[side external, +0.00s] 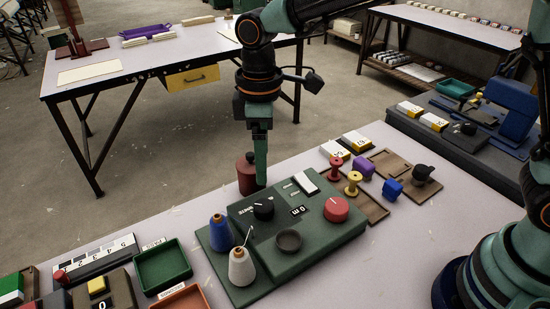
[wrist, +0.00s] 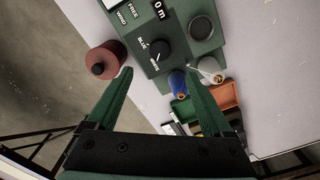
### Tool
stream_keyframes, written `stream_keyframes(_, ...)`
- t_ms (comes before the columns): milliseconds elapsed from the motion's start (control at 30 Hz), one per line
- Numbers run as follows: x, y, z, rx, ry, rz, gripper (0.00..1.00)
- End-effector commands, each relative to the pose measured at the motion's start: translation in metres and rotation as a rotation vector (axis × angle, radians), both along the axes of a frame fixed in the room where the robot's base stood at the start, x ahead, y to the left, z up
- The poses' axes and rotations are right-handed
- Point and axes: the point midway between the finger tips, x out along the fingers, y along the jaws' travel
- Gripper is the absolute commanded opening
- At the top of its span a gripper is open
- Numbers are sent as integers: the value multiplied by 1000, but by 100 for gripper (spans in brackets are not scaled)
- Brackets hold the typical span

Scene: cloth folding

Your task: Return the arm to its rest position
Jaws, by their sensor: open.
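My gripper (side external: 261,182) points straight down in the side external view, just behind the green machine and next to the dark red canister (side external: 247,172). In the wrist view my gripper (wrist: 158,73) has its two green fingers spread wide, with nothing held between them. The green machine (wrist: 190,12) lies beyond the fingertips there, and the dark red canister (wrist: 103,62) is beside the left finger. In the side external view the fingers overlap, and the gap between them is hidden.
The green machine (side external: 300,243) carries knobs, a blue cone spool (side external: 221,233) and a white cone spool (side external: 241,268). Red and yellow spools (side external: 353,183) stand at its right. A green tray (side external: 163,266) is at its left. The table's front right is clear.

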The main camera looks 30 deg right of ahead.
Motion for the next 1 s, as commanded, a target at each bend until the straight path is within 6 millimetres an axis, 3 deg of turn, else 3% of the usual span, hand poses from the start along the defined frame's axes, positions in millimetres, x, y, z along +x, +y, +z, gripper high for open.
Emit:
stream_keyframes(267,0,-12,9,12,-21,-41,85)
stream_keyframes(467,-7,-64,44,59,-104,-232,85)
stream_keyframes(700,-34,-134,74,126,-225,-511,85)
stream_keyframes(1000,-79,-201,82,207,-379,-832,85)
